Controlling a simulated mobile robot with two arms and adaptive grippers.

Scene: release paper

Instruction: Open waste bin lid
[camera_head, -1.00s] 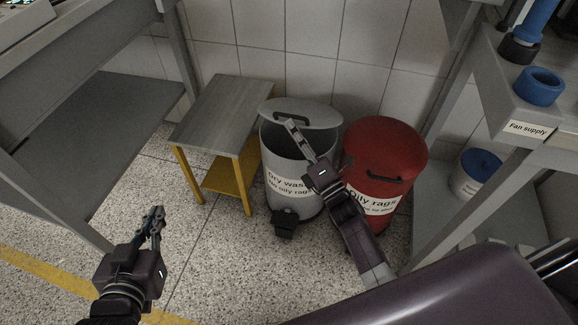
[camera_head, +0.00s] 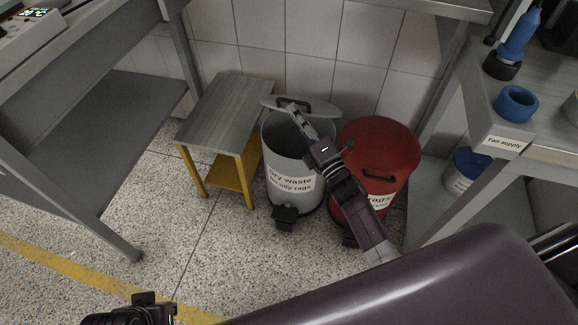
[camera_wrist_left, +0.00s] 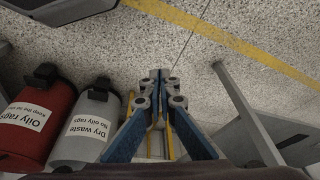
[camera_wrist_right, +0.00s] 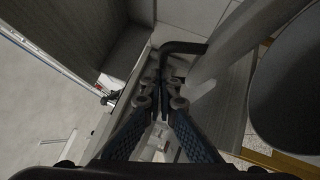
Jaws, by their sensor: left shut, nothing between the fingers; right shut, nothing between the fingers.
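The grey waste bin (camera_head: 291,150), labelled "Dry waste, No oily rags", stands on the floor with its dark inside showing. Its grey lid (camera_head: 321,106) is raised and tilted above the opening, with a black handle (camera_head: 290,102). The handle also shows in the right wrist view (camera_wrist_right: 186,47). My right gripper (camera_head: 289,108) is shut and empty, its fingertips at the handle; I cannot tell whether they touch it. My left gripper (camera_wrist_left: 160,76) is shut and empty, low over the floor away from the bin, mostly cut off in the head view.
A red bin (camera_head: 385,143) with its lid shut stands right beside the grey bin, under my right arm. A small table with yellow legs (camera_head: 222,110) stands left of it. Grey workbenches flank both sides (camera_head: 85,130). The floor at front left is clear.

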